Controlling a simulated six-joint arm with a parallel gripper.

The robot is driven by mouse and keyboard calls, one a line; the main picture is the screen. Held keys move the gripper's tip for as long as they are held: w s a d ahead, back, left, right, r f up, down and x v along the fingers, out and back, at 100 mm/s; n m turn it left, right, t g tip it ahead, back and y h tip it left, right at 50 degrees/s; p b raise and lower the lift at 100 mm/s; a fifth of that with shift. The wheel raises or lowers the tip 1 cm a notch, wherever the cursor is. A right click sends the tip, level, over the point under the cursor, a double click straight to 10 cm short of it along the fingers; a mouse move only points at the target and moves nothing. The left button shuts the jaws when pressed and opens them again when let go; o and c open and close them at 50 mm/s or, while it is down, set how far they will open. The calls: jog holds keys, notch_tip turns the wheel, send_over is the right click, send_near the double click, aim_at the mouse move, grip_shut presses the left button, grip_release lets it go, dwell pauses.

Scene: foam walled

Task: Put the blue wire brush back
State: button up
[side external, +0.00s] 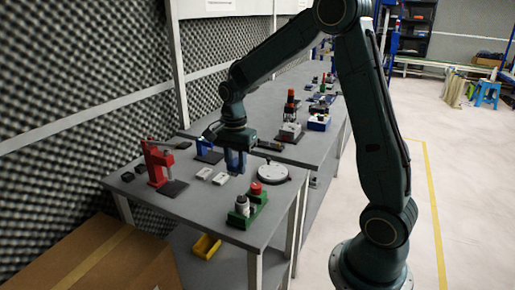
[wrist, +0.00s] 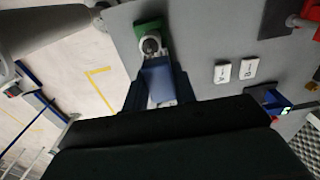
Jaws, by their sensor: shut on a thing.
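The blue wire brush (wrist: 159,78) shows in the wrist view as a blue block between the two dark fingers of my gripper (wrist: 159,92). My gripper is shut on it. Pale bits show at its lower end; its bristles are not clear. In the side view my gripper (side external: 235,163) points down over the grey table, behind the green fixture, with blue between its fingers. Whether the brush touches the table is not clear. Two white tiles (side external: 204,173), marked A and B in the wrist view (wrist: 222,72), lie to the left of it in the side view.
A round grey plate (side external: 273,174) lies to the right. A green fixture (side external: 247,210) with knobs is near the front edge. A second bench (side external: 300,150) holds more fixtures.

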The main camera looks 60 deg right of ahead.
jog(key=w+d+r, duration=0.3)
jog(key=w+d, duration=0.6)
jog(key=d, duration=0.4)
jog(key=shift+d+r, duration=0.2)
jog(key=shift+r, duration=0.2)
jog(key=shift+w, duration=0.1)
send_over(235, 185)
notch_tip(235, 185, down, 16)
jog(key=shift+r, duration=0.1)
jog(key=shift+f, duration=2.1)
jog(key=shift+f, duration=0.1)
jog(key=o, duration=1)
jog(key=shift+o, duration=0.2)
